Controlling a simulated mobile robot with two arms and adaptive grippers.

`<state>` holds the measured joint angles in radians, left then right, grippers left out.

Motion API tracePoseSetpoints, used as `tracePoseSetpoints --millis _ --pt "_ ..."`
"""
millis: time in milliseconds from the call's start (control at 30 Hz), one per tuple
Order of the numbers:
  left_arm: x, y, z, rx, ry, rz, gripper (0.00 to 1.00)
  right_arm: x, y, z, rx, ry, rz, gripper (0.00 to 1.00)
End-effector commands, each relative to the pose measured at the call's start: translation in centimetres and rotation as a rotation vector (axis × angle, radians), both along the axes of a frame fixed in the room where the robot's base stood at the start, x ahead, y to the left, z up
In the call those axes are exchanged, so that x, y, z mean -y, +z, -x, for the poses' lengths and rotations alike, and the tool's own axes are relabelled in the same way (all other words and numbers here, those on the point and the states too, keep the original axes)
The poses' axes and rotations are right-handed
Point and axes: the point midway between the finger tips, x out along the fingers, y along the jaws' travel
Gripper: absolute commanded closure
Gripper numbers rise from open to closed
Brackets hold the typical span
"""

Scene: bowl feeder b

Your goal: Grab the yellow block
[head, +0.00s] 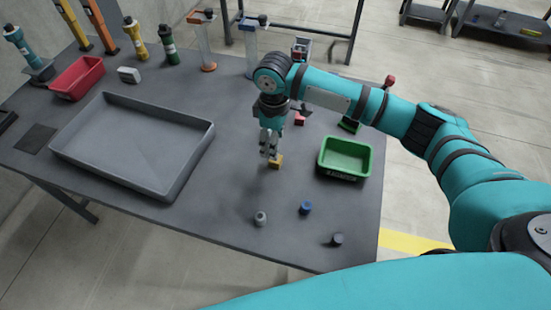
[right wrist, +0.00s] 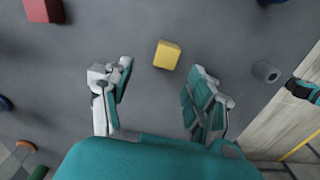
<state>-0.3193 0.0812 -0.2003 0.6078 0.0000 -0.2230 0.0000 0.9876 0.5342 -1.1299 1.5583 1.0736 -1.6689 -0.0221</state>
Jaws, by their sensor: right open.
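The yellow block (head: 275,161) lies on the dark grey table between the large grey tray and the green bin. It also shows in the right wrist view (right wrist: 167,55), tilted in the picture, just beyond the fingertips and between their lines. My right gripper (head: 268,152) points down over the table close to the block; in the right wrist view its two fingers (right wrist: 160,78) are spread apart with nothing between them. I cannot tell from the head view whether a finger touches the block. My left gripper is not in view.
A large empty grey tray (head: 205,150) stands left of the block, a green bin (head: 345,172) right. A grey piece (head: 260,218), a blue piece (head: 305,208) and a dark piece (head: 337,239) stand toward the near edge. A red block (head: 299,119) lies behind my right gripper.

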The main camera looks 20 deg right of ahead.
Motion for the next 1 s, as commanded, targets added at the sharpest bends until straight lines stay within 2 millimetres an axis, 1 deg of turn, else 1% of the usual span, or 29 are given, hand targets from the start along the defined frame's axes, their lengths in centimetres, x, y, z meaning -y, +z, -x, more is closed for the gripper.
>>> tracePoseSetpoints --millis 33,133,200,267,367,500,600,700,867,1000 --pt "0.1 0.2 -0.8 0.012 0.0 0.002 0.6 0.0 -0.6 0.0 0.0 -0.001 0.0 0.42" --pt "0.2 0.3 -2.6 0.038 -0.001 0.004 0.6 0.0 -1.4 0.0 0.0 0.0 0.0 0.42" --pt "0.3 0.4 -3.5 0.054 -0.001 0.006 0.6 -0.1 -1.7 0.0 0.001 0.001 -0.001 0.42" --pt "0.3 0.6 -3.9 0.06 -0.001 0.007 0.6 -0.2 -2.1 0.1 -0.001 0.001 -0.001 0.42" --pt "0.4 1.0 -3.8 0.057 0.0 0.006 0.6 -0.7 -3.4 0.2 -0.002 0.002 0.001 0.42" --pt "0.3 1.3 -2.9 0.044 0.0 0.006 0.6 -1.0 -5.5 0.2 -0.001 -0.001 0.001 0.42" --pt "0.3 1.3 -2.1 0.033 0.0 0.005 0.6 -1.0 -6.5 0.2 0.001 0.0 -0.001 0.42" --pt "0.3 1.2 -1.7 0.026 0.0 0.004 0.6 -1.0 -6.8 0.2 0.002 0.0 0.0 0.42" --pt "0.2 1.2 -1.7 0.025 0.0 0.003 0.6 -1.0 -6.8 0.2 0.003 0.0 0.0 0.42" --pt "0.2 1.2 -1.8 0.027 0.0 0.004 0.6 -1.0 -6.8 0.2 0.003 0.0 0.0 0.59"
